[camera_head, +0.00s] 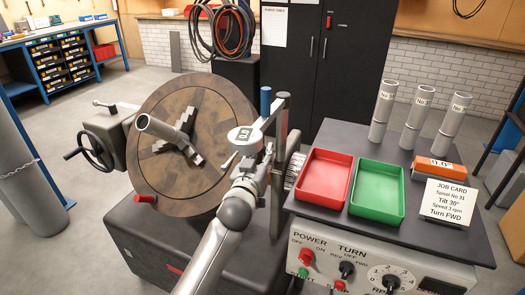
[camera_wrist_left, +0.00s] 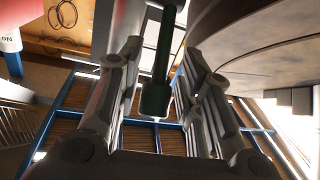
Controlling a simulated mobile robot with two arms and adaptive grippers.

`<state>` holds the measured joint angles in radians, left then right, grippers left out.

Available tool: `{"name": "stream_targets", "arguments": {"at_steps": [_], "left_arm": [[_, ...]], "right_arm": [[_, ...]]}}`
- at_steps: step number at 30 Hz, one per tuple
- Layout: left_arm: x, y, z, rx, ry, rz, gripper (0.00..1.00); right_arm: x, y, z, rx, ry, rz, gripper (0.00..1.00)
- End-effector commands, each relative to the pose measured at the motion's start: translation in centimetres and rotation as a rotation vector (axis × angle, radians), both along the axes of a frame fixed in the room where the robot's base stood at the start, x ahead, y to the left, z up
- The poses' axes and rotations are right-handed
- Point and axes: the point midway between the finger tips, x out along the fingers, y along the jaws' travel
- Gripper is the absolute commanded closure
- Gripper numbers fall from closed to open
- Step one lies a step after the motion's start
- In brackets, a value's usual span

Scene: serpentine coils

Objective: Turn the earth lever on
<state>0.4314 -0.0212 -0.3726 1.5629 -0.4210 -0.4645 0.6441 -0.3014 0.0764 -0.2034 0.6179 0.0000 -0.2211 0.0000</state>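A dark green handle on a thin shaft (camera_wrist_left: 156,98) shows in the left wrist view; I take it for the earth lever, though no label on it can be read. It lies between the two fingers of my left gripper (camera_wrist_left: 160,85), with a gap on both sides. The fingers are apart and hold nothing. In the head view my left gripper (camera_head: 258,160) is beside the round brown turntable, just below the white 0.0 dial (camera_head: 245,134). I cannot make out the green handle there. My right gripper is not in view.
To the right, the control desk (camera_head: 380,262) carries a red tray (camera_head: 325,178), a green tray (camera_head: 377,188), upright tubes and a job card (camera_head: 448,203).

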Motion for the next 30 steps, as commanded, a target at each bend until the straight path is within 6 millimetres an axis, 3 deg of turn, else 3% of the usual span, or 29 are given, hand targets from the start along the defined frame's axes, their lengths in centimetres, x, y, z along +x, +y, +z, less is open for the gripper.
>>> {"name": "stream_targets", "arguments": {"at_steps": [6, 17, 25, 30], "left_arm": [[1.7, -0.3, 0.0, 0.001, 0.0, 0.001, 0.66], [2.0, -0.3, 0.0, 0.0, 0.0, 0.0, 0.66], [2.0, -0.3, -0.1, 0.001, 0.0, 0.0, 1.0], [2.0, -0.3, -0.1, 0.001, 0.001, 0.0, 1.0]], "right_arm": [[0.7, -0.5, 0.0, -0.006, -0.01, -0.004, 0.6], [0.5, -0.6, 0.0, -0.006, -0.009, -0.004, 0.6], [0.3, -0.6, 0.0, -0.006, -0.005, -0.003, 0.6], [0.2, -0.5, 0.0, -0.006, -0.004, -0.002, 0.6]]}}
